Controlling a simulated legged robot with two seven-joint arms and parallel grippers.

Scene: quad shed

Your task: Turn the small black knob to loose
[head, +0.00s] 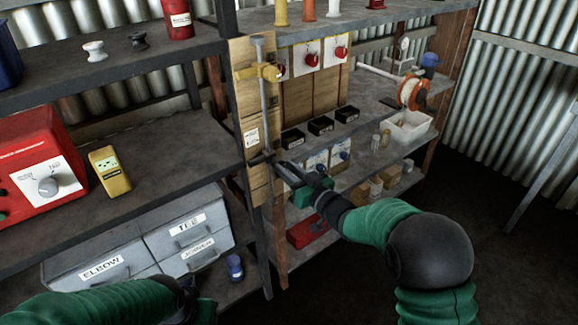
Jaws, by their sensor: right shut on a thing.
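A wooden board (243,95) with a vertical metal rod (265,112) is fixed to the shelf post. A yellow fitting (259,73) sits high on the rod. The small black knob (259,158) is low on the rod, below a small white label (251,137) too small to read. My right gripper (273,163) reaches in from the right and is shut on the knob, partly covering it. The knob's exact turn cannot be made out. My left gripper (196,298) is low at the bottom edge, dark and partly cut off; its fingers are unclear.
Left shelves hold a red box with a dial (45,183), a yellow meter (110,171) and grey labelled drawers (160,240). A blue-capped jar (234,267) stands near my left gripper. Right shelves hold black trays (320,125), an orange reel (412,93) and a white bin (408,128).

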